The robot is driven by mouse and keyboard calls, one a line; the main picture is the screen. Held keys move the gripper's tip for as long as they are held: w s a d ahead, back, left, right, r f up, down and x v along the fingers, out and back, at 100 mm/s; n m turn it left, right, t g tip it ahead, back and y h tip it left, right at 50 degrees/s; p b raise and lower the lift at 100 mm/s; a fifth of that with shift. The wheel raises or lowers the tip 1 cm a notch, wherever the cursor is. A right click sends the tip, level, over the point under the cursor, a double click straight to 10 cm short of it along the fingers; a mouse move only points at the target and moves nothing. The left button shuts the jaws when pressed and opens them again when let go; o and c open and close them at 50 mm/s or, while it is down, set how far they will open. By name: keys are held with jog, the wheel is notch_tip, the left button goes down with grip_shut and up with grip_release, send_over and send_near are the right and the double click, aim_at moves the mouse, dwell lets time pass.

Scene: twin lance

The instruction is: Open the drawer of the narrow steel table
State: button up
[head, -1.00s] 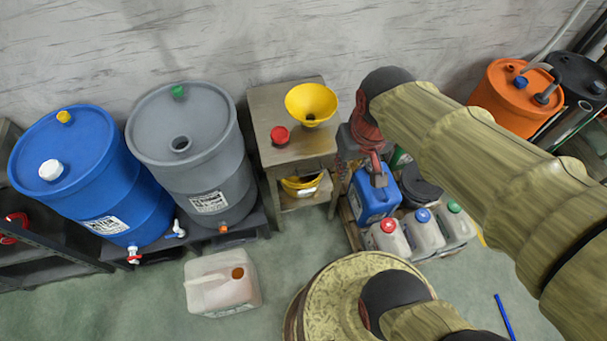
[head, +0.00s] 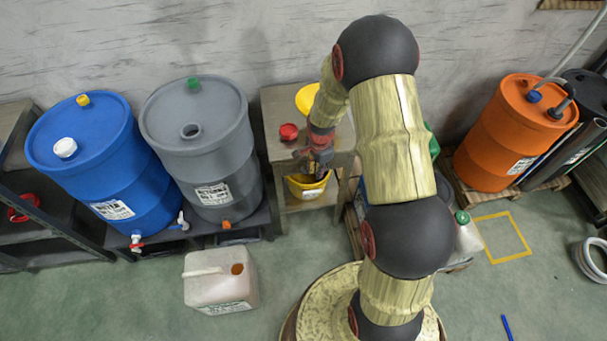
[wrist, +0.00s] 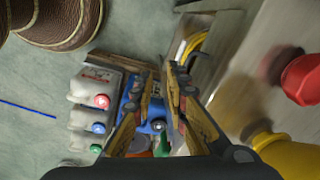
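The narrow steel table (head: 276,104) stands against the wall in the head view, right of the grey drum. Its top fills the right of the wrist view (wrist: 240,95). My gripper (head: 316,168) is at the table's front edge, by the drawer front, which it largely hides. The handle cannot be made out. In the wrist view my gripper's two fingers (wrist: 161,75) are apart with a narrow gap, and nothing is seen held between them. Whether they touch the drawer cannot be told. The drawer appears closed.
A red cap (head: 288,132) and yellow funnel (head: 306,97) sit on the tabletop. A yellow bucket (head: 308,187) is on the shelf below. The grey drum (head: 200,150) stands close left. Several jugs (wrist: 95,100) stand to the right, partly behind my arm. A pale canister (head: 220,280) is on the floor.

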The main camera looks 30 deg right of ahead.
jog(key=w+f+m+t+b, duration=0.1)
jog(key=w+f+m+b, duration=0.1)
jog(key=w+f+m, duration=0.2)
jog(key=shift+w+d+f, duration=0.45)
jog(key=shift+f, duration=0.8)
jog(key=shift+c, duration=0.9)
grip_shut()
jog(key=shift+s, duration=0.1)
